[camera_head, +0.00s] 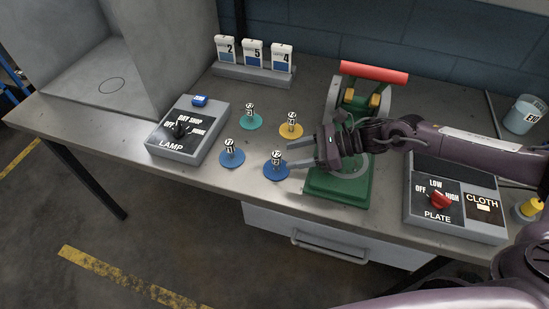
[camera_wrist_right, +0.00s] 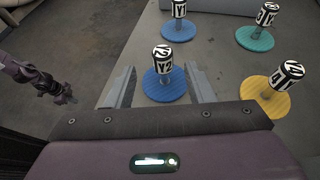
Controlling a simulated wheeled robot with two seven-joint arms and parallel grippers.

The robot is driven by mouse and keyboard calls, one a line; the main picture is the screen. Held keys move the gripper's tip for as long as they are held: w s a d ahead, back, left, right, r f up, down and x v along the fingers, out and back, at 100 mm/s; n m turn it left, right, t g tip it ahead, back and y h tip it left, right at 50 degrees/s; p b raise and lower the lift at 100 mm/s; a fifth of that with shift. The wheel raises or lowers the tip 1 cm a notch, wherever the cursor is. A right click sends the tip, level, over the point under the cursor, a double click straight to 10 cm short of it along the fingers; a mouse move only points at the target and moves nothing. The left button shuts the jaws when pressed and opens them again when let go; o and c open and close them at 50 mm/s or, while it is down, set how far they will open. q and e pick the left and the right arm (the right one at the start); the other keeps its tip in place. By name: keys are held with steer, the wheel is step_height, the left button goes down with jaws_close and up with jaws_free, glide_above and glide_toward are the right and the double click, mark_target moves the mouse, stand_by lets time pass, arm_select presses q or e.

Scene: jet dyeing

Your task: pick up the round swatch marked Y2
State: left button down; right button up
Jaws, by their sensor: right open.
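The Y2 swatch is a round blue disc (camera_wrist_right: 165,86) with an upright black-and-white knob (camera_wrist_right: 162,60) marked Y2. In the head view it is the blue swatch (camera_head: 275,170) nearest the table's front edge. My right gripper (camera_head: 290,150) is open and empty, with its fingers pointing left toward the swatch. In the right wrist view the Y2 knob appears between the two spread fingers (camera_wrist_right: 160,88), just beyond their tips, apparently untouched. A purple arm part (camera_wrist_right: 40,82), likely my left one, shows there; its jaws are unclear.
Another blue swatch (camera_head: 232,158), a teal swatch (camera_head: 250,122) and a yellow swatch (camera_head: 291,130) stand close by. The lamp box (camera_head: 187,130) is to the left. A green press (camera_head: 335,188) lies beneath my right arm. The plate control box (camera_head: 455,218) is at right.

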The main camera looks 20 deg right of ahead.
mark_target(279, 154)
steer(key=p+x, duration=0.2)
steer(key=x, duration=0.1)
steer(key=shift+a+r, duration=0.1)
steer(key=shift+r, duration=0.2)
steer(key=shift+w+a+f+p, duration=0.5)
steer(key=shift+a+f, duration=0.15)
steer(key=shift+a, duration=0.15)
steer(key=shift+w+a+f, duration=0.1)
steer(key=shift+a+f, duration=0.1)
steer(key=shift+a, duration=0.05)
steer(key=c, duration=0.8)
arm_select(q)
steer(key=s+r, duration=0.2)
steer(key=r, duration=0.1)
steer(key=shift+s, duration=0.4)
arm_select(e)
jaws_close()
steer(key=shift+r, duration=0.1)
